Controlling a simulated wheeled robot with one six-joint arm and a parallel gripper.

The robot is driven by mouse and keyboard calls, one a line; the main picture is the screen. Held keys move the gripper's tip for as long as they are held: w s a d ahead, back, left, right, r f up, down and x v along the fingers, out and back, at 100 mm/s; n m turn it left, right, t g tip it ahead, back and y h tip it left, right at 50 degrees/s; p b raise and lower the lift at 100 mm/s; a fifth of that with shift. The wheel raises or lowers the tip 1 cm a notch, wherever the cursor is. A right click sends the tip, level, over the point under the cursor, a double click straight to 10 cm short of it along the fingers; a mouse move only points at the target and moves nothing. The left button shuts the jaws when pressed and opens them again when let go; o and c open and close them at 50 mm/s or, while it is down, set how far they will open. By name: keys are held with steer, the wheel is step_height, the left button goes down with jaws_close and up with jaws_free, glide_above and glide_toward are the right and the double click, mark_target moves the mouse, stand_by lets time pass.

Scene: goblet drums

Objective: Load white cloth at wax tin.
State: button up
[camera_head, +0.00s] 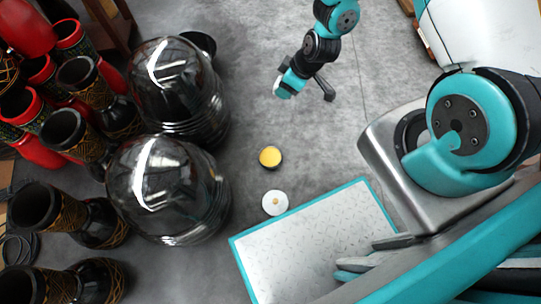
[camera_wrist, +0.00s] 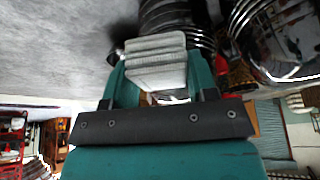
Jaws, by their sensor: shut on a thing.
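My gripper (camera_head: 289,83) is near the top middle of the head view, its teal fingers small there. In the wrist view my gripper (camera_wrist: 158,76) is shut on a folded white cloth (camera_wrist: 155,52), with a teal finger on each side. A pale bit of the cloth (camera_head: 282,94) shows at the fingertips in the head view. The wax tin (camera_head: 270,157), round with a yellow top, sits on the grey floor, below the gripper in the picture and apart from it. The wrist view does not show the tin.
A white disc (camera_head: 275,203) with a small centre mark lies below the tin. A speckled panel with teal edging (camera_head: 238,256) is at the bottom. Two glossy dark domes (camera_head: 168,188) and several goblet drums (camera_head: 66,212) crowd the left. Floor around the tin is clear.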

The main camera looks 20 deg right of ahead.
mark_target(268, 158)
steer(key=a+f+n+g+b, duration=0.1)
steer(key=f+n+b, duration=0.2)
steer(key=f+b, duration=0.7)
steer(key=a+f+n+g+y+b, duration=0.1)
steer(key=a+f+n+b, duration=0.1)
steer(key=f+b, duration=0.9)
steer(key=a+f+n+g+b, duration=0.1)
steer(key=f+n+b, duration=0.4)
steer(key=f+b, duration=0.5)
steer(key=shift+s+a+f+g+y, duration=0.1)
steer(key=shift+a+f, duration=0.1)
steer(key=shift+f, duration=1.4)
steer(key=shift+s+a+f+g+y, duration=0.1)
steer(key=shift+a+f, duration=0.1)
steer(key=shift+f, duration=1.45)
steer(key=shift+s+a+f+g+y, duration=0.1)
steer(key=shift+a+f, duration=0.1)
steer(key=shift+f, duration=1.4)
steer(key=shift+f+b, duration=0.3)
steer(key=shift+f, duration=0.25)
step_height(268, 158, up, 7)
steer(key=p, duration=0.6)
steer(key=shift+p, duration=0.3)
